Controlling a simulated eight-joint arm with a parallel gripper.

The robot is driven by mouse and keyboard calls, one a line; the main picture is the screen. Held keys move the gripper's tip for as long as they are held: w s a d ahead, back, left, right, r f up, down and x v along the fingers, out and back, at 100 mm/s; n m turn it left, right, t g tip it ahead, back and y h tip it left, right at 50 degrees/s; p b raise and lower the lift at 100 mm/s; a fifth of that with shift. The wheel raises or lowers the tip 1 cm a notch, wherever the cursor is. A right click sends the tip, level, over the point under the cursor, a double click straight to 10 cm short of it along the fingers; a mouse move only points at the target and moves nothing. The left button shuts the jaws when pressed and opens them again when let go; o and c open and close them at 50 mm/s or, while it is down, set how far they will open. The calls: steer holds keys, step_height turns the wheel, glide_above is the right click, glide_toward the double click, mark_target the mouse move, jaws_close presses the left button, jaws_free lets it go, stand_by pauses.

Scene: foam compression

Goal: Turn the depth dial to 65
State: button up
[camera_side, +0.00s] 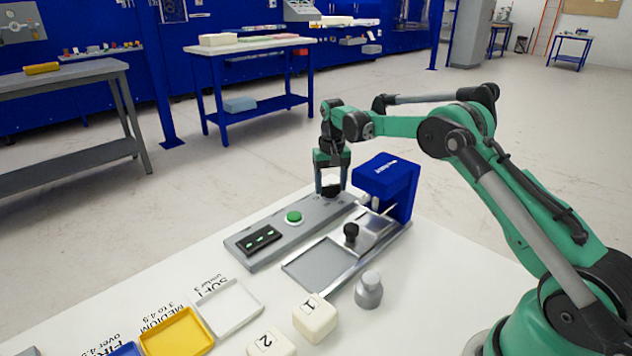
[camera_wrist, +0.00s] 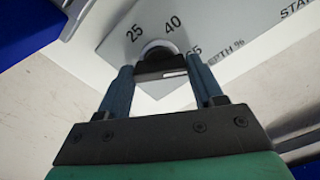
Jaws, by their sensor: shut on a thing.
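The depth dial (camera_wrist: 160,66) is a black bar knob on a pale round base. In the wrist view the marks 25, 40 and a partly hidden 65 stand around it, with "DEPTH %" printed beside them. A short white line shows on the knob near its right end; I cannot tell for sure which mark it points to. My gripper (camera_side: 331,190) reaches down onto the dial at the far end of the grey control panel (camera_side: 270,238). In the wrist view my gripper (camera_wrist: 162,77) has one finger at each end of the knob, shut on it.
The panel also carries a green button (camera_side: 293,217) and a black display (camera_side: 259,241). A blue press (camera_side: 385,183) stands close right of my gripper. A metal slide with a black knob (camera_side: 351,232), a grey weight (camera_side: 369,290), numbered foam blocks (camera_side: 314,317) and coloured trays (camera_side: 176,332) lie nearer.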

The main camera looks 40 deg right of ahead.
mark_target(331, 185)
steer(key=o, duration=1.3)
steer(key=shift+r, duration=2.85)
